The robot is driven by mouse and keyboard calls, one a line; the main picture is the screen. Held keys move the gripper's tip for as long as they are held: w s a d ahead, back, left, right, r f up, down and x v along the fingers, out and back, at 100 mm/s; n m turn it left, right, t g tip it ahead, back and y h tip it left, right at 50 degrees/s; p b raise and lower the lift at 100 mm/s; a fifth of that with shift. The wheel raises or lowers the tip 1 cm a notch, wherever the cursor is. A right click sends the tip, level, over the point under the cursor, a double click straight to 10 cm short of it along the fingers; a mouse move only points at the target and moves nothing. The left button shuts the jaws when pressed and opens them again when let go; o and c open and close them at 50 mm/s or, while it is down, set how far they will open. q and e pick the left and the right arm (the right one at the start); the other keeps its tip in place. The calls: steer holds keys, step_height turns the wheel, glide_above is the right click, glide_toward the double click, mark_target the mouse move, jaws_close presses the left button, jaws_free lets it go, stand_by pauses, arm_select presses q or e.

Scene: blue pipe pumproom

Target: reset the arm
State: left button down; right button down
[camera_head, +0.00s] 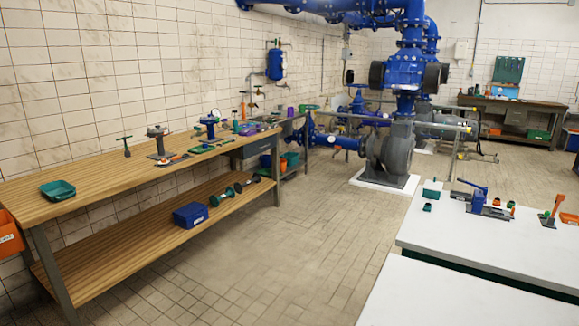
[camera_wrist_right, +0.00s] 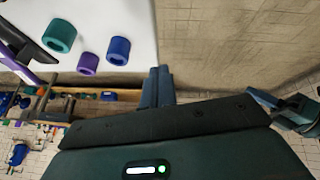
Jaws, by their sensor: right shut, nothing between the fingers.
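My right gripper (camera_wrist_right: 158,87) shows in the right wrist view. Its two grey-blue fingers lie side by side, shut, with nothing held. The fingers point toward the edge of a white surface (camera_wrist_right: 120,15). On that surface are a teal ring (camera_wrist_right: 60,36), a purple ring (camera_wrist_right: 87,64) and a blue ring (camera_wrist_right: 118,50), all apart from the fingers.
In the head view a wooden workbench (camera_head: 100,184) with tools runs along the left wall. White tables (camera_head: 490,248) stand at the right, the farther one holding a blue tool (camera_head: 478,199). The tiled floor between is clear. Blue pump piping (camera_head: 403,72) stands behind.

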steer(key=s+a+f+m+t+y, duration=0.1)
steer(key=s+a+f+m+t, duration=0.25)
steer(key=m, duration=0.25)
steer(key=s+d+f+m+t+h, duration=0.2)
steer(key=s+d+m, duration=0.3)
steer(key=s, duration=0.3)
steer(key=shift+s+d+f+t+h, duration=0.2)
steer(key=shift+d+f+t+h, duration=0.2)
steer(key=shift+d, duration=0.3)
